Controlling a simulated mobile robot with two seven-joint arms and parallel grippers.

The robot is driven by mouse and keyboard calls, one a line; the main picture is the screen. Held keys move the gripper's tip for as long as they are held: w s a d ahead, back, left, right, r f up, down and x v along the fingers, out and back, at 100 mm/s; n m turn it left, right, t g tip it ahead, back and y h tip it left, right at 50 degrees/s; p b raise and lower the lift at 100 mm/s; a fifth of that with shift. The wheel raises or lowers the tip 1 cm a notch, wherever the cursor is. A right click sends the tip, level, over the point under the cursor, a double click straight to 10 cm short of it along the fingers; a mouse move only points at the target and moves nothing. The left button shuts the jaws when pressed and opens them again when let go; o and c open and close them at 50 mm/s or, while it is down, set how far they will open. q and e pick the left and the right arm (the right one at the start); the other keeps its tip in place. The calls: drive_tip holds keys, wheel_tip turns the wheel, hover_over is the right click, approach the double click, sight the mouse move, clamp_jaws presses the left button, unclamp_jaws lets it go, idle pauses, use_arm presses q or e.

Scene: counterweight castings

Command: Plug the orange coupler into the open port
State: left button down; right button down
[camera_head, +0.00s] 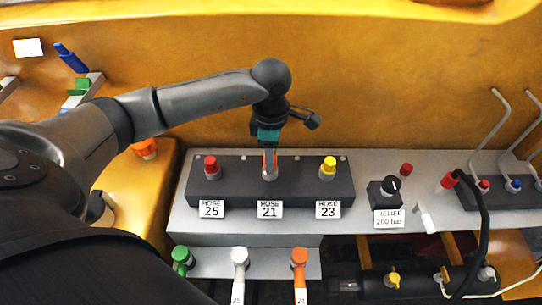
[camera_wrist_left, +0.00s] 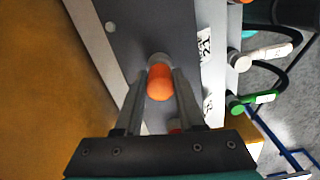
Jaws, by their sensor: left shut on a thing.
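An orange coupler (camera_wrist_left: 160,84) with a rounded end is between the two fingers of my left gripper (camera_wrist_left: 158,100), which is shut on it. In the head view my left gripper (camera_head: 269,165) points down at the middle position of the dark block (camera_head: 240,190), above the label 21, with slivers of orange between its fingers. A grey collar (camera_wrist_left: 158,59) shows beside the coupler in the wrist view. The fingers cover the port, so I cannot tell whether the coupler is seated. My right gripper is out of view.
A red fitting (camera_head: 210,168) and a yellow fitting (camera_head: 328,168) flank the gripper on the block. Green (camera_head: 182,258), white (camera_head: 240,258) and another orange-headed fitting (camera_head: 300,259) stand on the lower rail. A relief knob (camera_head: 391,185) and black hose (camera_head: 484,225) are at right.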

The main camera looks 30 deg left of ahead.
use_arm(q)
drive_tip(key=shift+f+b, duration=0.3)
drive_tip(key=shift+f, duration=0.05)
drive_tip(key=shift+c, duration=2.2)
unclamp_jaws()
wheel_tip(320, 180, up, 15)
drive_tip(key=shift+r, duration=0.15)
